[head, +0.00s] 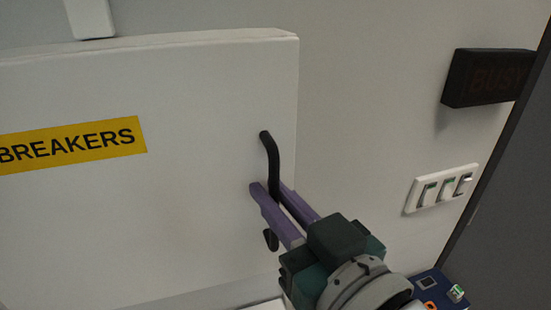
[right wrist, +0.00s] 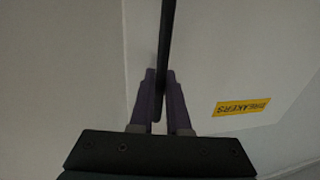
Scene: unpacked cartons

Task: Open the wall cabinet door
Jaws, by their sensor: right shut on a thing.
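The white wall cabinet door (head: 190,95) carries a yellow BREAKERS label (head: 75,145). It looks shut; no gap shows at its right edge. A black bar handle (head: 271,155) stands upright near that edge. My right gripper (head: 268,190) comes from the lower right and is shut on the handle's middle, its purple fingers on either side and hiding part of it. The right wrist view shows the handle (right wrist: 166,45) between the two fingers (right wrist: 159,95), with the label (right wrist: 242,106) to the right. My left gripper is not in view.
On the wall to the right are a dark BUSY sign (head: 490,77) and a white switch panel (head: 440,188). A blue box (head: 438,288) sits at the lower right, close to my right arm. A dark door or frame (head: 510,200) stands at the far right.

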